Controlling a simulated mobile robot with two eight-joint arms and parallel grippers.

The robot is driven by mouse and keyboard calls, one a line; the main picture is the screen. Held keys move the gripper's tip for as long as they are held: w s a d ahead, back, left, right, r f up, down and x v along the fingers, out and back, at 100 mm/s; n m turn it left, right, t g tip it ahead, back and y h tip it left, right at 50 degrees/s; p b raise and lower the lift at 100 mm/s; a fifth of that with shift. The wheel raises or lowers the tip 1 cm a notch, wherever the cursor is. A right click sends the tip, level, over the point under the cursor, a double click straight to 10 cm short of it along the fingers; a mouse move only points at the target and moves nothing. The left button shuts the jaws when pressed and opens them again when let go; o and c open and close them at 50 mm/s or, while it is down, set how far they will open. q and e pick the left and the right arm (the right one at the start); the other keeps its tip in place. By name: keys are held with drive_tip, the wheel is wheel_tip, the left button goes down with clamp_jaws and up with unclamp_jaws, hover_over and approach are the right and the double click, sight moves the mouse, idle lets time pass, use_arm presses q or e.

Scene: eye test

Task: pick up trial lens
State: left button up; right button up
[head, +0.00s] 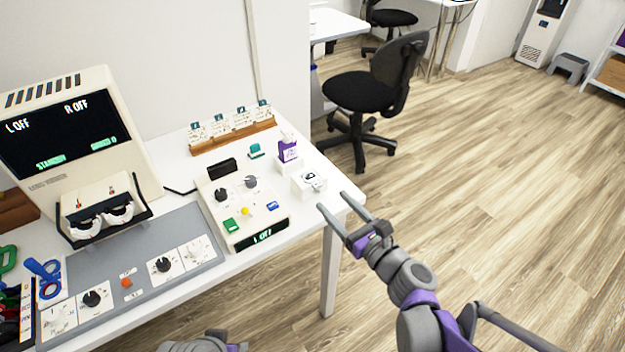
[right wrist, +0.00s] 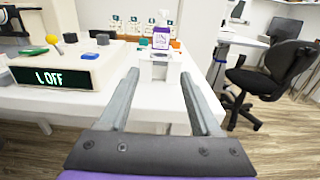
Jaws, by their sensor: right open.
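What looks like the trial lens (head: 310,176), a small dark-rimmed ring, lies on top of a small white block (head: 308,189) near the table's right end. Its details are too small to make out. In the right wrist view the white block (right wrist: 159,70) stands straight ahead between the fingers, and the lens on top is hard to tell apart. My right gripper (head: 333,201) is open and empty, just off the table's right edge, with its fingers pointing toward the block and short of it. My left gripper is not in view; only part of my left arm shows at the bottom.
A white and purple bottle (head: 288,150) stands close behind the block. A control box (head: 243,208) with knobs and buttons sits to the left. A wooden rack (head: 234,137) of white cards is at the back. A black chair (head: 370,90) stands beyond the table.

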sight(319, 186)
drive_tip(key=b+x, duration=0.1)
drive_tip(key=x, duration=0.4)
drive_tip(key=shift+w+a, duration=0.1)
drive_tip(key=shift+w, duration=0.05)
drive_tip(key=shift+r, duration=0.1)
clamp_jaws()
